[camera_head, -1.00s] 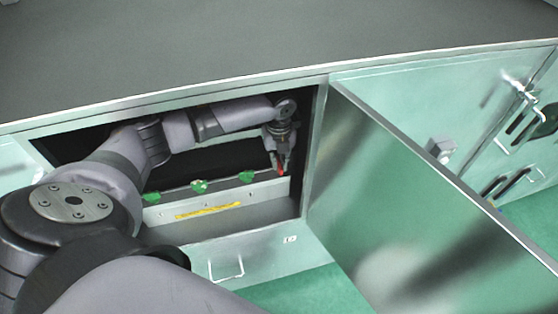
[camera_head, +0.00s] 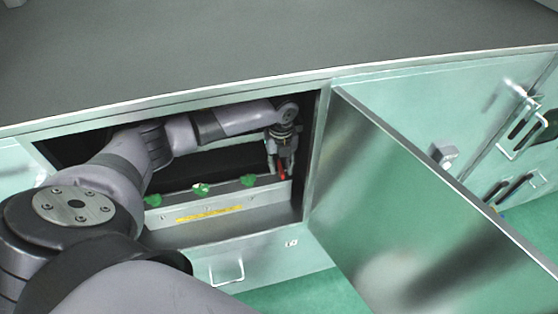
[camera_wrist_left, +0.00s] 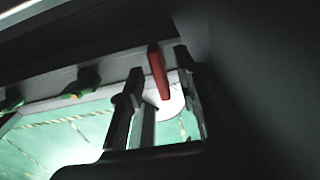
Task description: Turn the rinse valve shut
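A red valve handle (camera_head: 283,173) stands at the right end of a pale ledge inside the open cabinet; no label naming it is readable. My left gripper (camera_head: 281,166) reaches into the cabinet and is at this handle. In the left wrist view the red handle (camera_wrist_left: 158,74) shows between the two spread fingers (camera_wrist_left: 162,100), with visible gaps. The gripper is open there; I cannot tell whether either finger touches the handle. My right gripper is not in view.
Several green valve handles (camera_head: 201,189) stand along the ledge (camera_head: 172,215) to the left, above a yellow strip (camera_head: 208,213). The cabinet's right side wall is close beside my left gripper. The open door (camera_head: 400,200) juts out to the right. The countertop (camera_head: 270,45) lies above.

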